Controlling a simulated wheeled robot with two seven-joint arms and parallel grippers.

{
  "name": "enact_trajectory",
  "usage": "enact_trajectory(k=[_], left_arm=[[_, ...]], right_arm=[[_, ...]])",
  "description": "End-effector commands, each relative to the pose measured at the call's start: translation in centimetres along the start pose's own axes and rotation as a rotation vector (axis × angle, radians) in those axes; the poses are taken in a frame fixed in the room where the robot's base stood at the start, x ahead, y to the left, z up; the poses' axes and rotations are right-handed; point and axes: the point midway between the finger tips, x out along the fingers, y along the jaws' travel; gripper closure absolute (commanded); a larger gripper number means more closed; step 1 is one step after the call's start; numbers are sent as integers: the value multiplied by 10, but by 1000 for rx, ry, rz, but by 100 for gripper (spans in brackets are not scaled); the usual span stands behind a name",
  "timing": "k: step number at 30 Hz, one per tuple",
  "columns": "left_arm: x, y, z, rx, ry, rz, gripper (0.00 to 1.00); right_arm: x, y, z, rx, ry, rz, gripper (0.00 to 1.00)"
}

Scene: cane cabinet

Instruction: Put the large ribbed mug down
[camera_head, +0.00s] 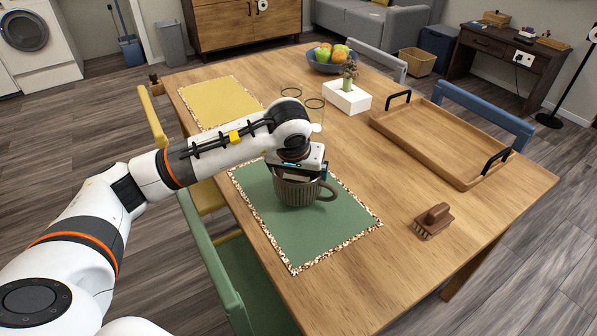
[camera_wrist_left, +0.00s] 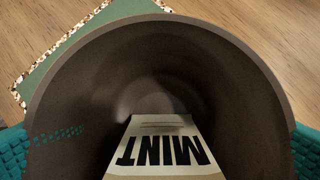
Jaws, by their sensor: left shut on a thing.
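The large ribbed mug (camera_head: 294,192) is grey-brown and upright over the green placemat (camera_head: 275,238), its handle pointing right. My left gripper (camera_head: 297,172) comes down over it from above and is shut on it. In the left wrist view I look into the mug (camera_wrist_left: 70,95), with a teal finger pad on each side of it. A pale packet (camera_wrist_left: 163,150) marked "MINT" stands inside the mug. I cannot tell whether the mug's base touches the mat. My right gripper is not in view.
Two clear glasses (camera_head: 315,108) and a white planter (camera_head: 347,98) stand behind my gripper. A wooden tray (camera_head: 425,138) lies to the right, a brush (camera_head: 433,220) near the right front. A fruit bowl (camera_head: 325,66) and yellow placemat (camera_head: 215,100) are farther back. The front of the table is clear.

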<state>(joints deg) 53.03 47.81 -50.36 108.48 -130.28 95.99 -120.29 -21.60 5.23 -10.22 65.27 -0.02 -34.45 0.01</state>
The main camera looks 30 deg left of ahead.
Motion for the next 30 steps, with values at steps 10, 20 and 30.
enact_trajectory(k=[10,20,30], left_arm=[[0,0,1,-1,-5,-2,40],[0,0,0,0,-3,-1,0],[-50,0,3,2,-10,-2,0]], right_arm=[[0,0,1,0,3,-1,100],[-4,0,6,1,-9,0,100],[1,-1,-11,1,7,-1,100]])
